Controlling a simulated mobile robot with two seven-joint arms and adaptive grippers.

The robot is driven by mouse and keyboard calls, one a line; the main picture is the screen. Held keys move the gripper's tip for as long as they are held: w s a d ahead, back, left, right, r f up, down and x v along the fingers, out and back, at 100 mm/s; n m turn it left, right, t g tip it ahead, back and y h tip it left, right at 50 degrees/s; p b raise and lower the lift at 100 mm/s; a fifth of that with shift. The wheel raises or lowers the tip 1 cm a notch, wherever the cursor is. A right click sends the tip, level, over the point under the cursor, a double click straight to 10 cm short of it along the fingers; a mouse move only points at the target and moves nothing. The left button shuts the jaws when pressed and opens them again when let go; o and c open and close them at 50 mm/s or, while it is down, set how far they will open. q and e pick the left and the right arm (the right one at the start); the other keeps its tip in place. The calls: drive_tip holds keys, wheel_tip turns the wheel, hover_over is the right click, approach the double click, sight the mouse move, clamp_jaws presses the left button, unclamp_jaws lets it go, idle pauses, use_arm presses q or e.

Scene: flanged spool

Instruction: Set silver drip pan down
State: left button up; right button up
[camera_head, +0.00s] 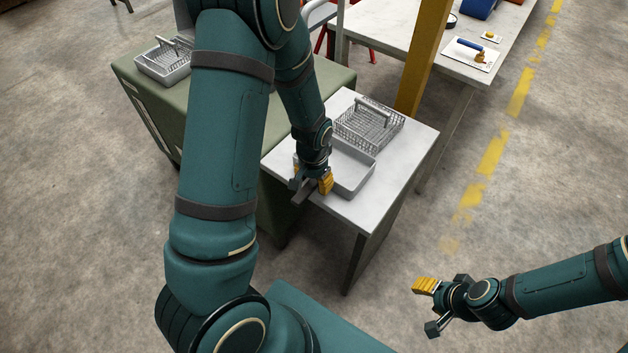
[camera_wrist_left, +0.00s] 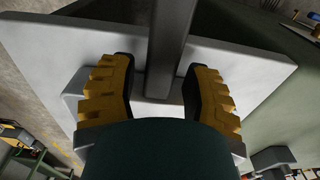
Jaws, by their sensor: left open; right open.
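The silver drip pan (camera_head: 352,178) is a shallow grey tray lying flat on the small white-topped table (camera_head: 375,218). My arm hides its left part. My left gripper (camera_head: 312,186) is at the pan's near left side, above the table's front edge. In the left wrist view its yellow-padded fingers (camera_wrist_left: 158,88) stand apart on either side of a grey bar (camera_wrist_left: 170,45), which may be the pan's handle. Part of the pan's rim (camera_wrist_left: 72,92) shows beside the fingers. My right gripper (camera_head: 430,307) is open and empty, over the floor at lower right.
A grey wire basket (camera_head: 370,122) with a handle stands right behind the pan. Another basket (camera_head: 165,62) sits on the green cabinet (camera_head: 150,95) at left. A yellow post (camera_head: 425,60) rises behind the table, beside a workbench (camera_head: 400,30). The tabletop right of the pan is clear.

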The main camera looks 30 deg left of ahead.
use_arm(q)
wheel_tip(320, 180, up, 11)
drive_tip(key=p, duration=0.3)
drive_tip(key=s+d+f, duration=0.1)
drive_tip(key=d+f, duration=0.2)
drive_tip(key=s+d+f+h, duration=0.1)
drive_tip(key=s+d+f, duration=0.1)
drive_tip(key=d+f, duration=0.2)
drive_tip(key=s+d+f+h, duration=0.1)
drive_tip(key=d+f, duration=0.2)
drive_tip(key=shift+s+d+f+n, duration=0.35)
drive_tip(key=shift+s+d+n, duration=0.05)
drive_tip(key=s+d+f+n+t+h, duration=0.1)
drive_tip(key=s+d+f+h, duration=0.1)
drive_tip(key=s+d+f, duration=0.2)
drive_tip(key=s+d, duration=0.1)
drive_tip(key=d, duration=0.2)
drive_tip(key=shift+n, duration=0.3)
drive_tip(key=shift+a, duration=0.15)
